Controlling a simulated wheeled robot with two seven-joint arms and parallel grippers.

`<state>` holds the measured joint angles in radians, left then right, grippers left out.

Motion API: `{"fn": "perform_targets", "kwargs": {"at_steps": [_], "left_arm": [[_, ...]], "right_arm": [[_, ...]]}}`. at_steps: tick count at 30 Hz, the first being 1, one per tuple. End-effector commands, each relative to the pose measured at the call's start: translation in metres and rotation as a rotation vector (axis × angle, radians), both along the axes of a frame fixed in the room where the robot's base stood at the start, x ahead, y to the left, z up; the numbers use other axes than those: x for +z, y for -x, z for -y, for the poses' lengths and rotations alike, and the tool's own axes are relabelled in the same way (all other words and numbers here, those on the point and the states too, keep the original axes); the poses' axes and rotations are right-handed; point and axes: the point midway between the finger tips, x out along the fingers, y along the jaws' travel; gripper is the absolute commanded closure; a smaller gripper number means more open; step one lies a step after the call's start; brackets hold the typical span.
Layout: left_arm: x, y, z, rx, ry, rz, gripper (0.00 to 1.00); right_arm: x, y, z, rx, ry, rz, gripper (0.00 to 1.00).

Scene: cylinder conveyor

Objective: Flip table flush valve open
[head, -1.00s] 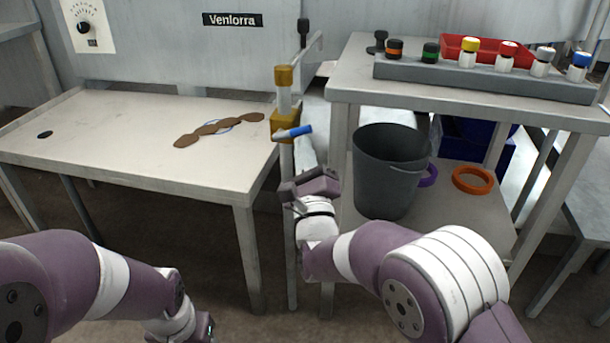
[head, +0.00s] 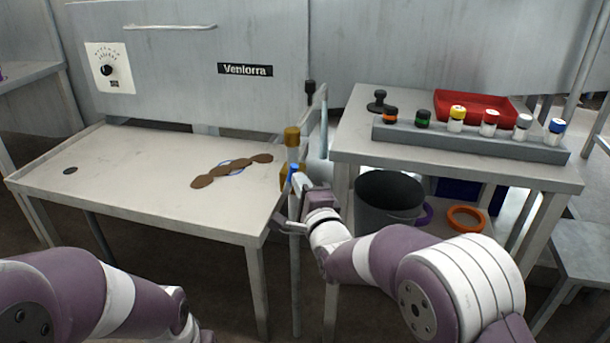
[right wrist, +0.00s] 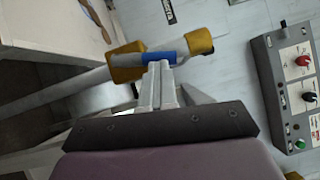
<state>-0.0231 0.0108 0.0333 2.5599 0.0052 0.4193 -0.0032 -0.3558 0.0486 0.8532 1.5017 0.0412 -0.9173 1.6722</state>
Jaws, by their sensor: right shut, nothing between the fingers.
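The flush valve stands on a thin upright pipe just off the right end of the left table. It has a brass body (right wrist: 127,62), a clear tube and a brass cap (head: 292,136). Its blue lever grip (right wrist: 158,58) lies alongside the tube in the right wrist view, between body and cap. In the head view the blue grip (head: 294,170) is mostly hidden behind my fingers. My right gripper (head: 297,181) is shut and empty, its fingertips (right wrist: 160,68) right at the blue grip; I cannot tell if they touch. My left gripper is below the picture.
The left table (head: 120,175) carries a brown lobed piece (head: 232,170). The right table (head: 450,170) carries a grey rack (head: 470,142) of capped bottles and a red tray (head: 500,105). A dark bucket (head: 385,205) and an orange ring (head: 466,218) are below.

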Motion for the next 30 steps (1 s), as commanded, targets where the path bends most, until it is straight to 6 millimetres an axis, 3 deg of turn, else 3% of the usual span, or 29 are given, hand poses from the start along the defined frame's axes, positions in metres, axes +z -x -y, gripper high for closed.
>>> {"fn": "perform_targets", "kwargs": {"at_steps": [1, 9, 30], "left_arm": [[0.008, 0.0, 0.0, 0.0, 0.0, 0.0, 0.42], [0.017, 0.0, 0.0, 0.0, 0.0, 0.0, 0.42], [0.02, 0.0, 0.0, 0.0, 0.0, 0.0, 0.42]], "right_arm": [[0.008, -0.001, 0.0, -0.005, 0.024, -0.003, 1.0], [0.01, -0.003, -0.005, -0.006, 0.066, -0.013, 1.0], [0.012, -0.004, -0.008, -0.005, 0.063, -0.009, 1.0]]}}
